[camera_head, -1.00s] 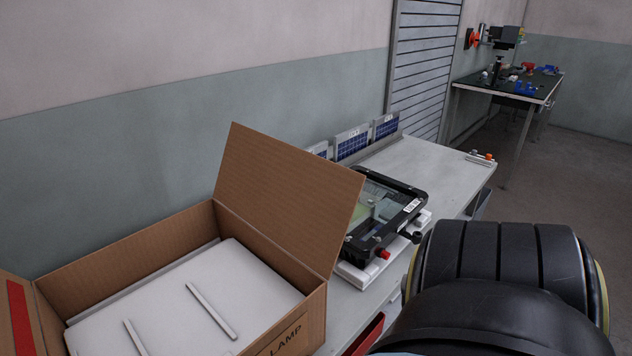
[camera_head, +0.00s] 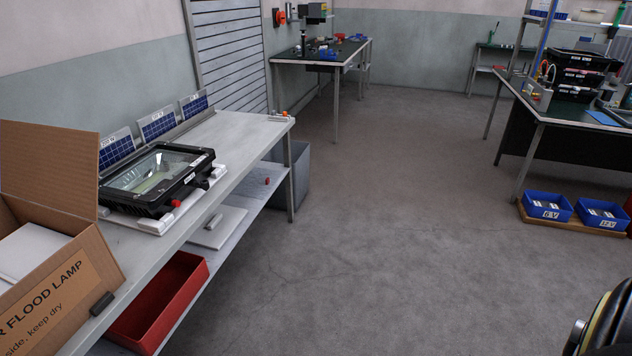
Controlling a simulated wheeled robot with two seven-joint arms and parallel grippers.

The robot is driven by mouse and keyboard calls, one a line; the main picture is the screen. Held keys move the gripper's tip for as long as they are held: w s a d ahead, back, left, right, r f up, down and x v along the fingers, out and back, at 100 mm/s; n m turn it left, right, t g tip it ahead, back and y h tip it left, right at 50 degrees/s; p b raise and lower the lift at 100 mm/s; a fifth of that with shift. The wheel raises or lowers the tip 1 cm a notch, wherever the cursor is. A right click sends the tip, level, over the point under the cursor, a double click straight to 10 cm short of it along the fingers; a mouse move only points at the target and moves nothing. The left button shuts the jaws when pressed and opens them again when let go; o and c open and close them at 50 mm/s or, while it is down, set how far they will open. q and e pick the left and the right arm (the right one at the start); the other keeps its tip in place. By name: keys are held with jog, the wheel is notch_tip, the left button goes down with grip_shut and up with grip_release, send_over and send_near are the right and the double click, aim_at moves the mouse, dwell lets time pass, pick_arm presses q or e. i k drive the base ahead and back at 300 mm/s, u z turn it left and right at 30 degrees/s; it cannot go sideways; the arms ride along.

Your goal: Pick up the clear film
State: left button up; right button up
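I cannot make out a clear film as a separate thing. A black-framed floodlight housing (camera_head: 155,179) lies on the grey bench at left, with its glass front facing up. The glass looks shiny, and I cannot tell whether film covers it. The housing rests on a white support (camera_head: 160,222). Neither gripper is in view. Only a dark part of my own arm shows in the lower right corner.
An open cardboard box (camera_head: 62,293) stands on the near end of the bench (camera_head: 232,150). Small solar panels (camera_head: 157,124) stand behind the housing. A red bin (camera_head: 165,305) is on the lower shelf. Blue bins (camera_head: 547,207) sit at right. The floor between is clear.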

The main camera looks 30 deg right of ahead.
aim_at(257, 184)
jog(key=z, duration=0.65)
jog(key=i, duration=0.9)
jog(key=z, duration=0.4)
jog(key=k, duration=0.45)
jog(key=z, duration=0.95)
jog(key=k, duration=0.8)
jog(key=z, duration=0.5)
jog(key=i, duration=1.85)
jog(key=u, duration=0.25)
